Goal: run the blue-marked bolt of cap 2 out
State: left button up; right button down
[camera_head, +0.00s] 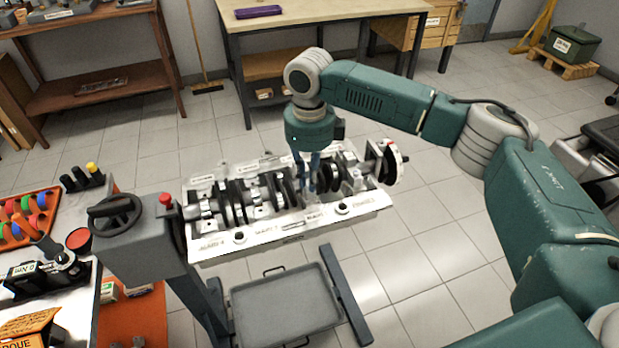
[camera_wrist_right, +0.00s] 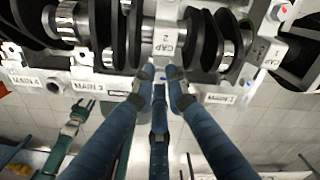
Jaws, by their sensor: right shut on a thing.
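My right gripper (camera_head: 307,188) reaches down from above onto the engine block (camera_head: 215,253), among the bearing caps. In the right wrist view its blue fingers (camera_wrist_right: 161,78) close in at the near end of cap 2 (camera_wrist_right: 165,42), whose label is readable. It is shut on the bolt at that end. The bolt and its blue mark are mostly hidden between the fingertips. The crankshaft (camera_head: 240,205) lies along the block, its throws showing on both sides of cap 2. My left gripper (camera_wrist_right: 84,108) shows small at the left of the right wrist view, open and empty, away from the block.
Cap 1 (camera_wrist_right: 268,48) stands beside cap 2, with coloured bolt marks. A grey tray (camera_head: 285,305) sits low under the block. A handwheel (camera_head: 113,213) is on the stand at the left. A cluttered bench (camera_head: 75,315) is at the left. Open floor lies to the right.

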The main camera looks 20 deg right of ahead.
jog(key=c, duration=2)
grip_release()
jog(key=shift+s+f, duration=0.15)
jog(key=shift+f, duration=0.05)
jog(key=shift+w, duration=0.2)
notch_tip(320, 180, up, 12)
